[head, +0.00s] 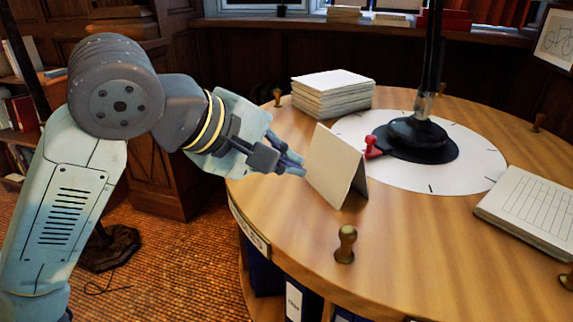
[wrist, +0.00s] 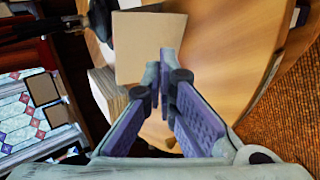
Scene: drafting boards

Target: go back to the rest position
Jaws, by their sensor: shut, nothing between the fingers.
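My gripper (head: 298,165) reaches in from the left over the near left part of the round wooden table in the head view. Its fingers are shut and empty. In the wrist view the shut fingertips (wrist: 163,60) point at a tan folded card (wrist: 148,38). The same card (head: 333,168) stands upright like a tent on the table in the head view, just right of the fingertips. I cannot tell whether the fingertips touch it.
The table (head: 420,250) bears a paper stack (head: 333,92), a lamp base (head: 416,138) on a white disc, a red object (head: 373,147) behind the card, a lined pad (head: 530,208) and a brass stamp-like knob (head: 346,243). The floor (head: 180,265) left of the table is mostly clear.

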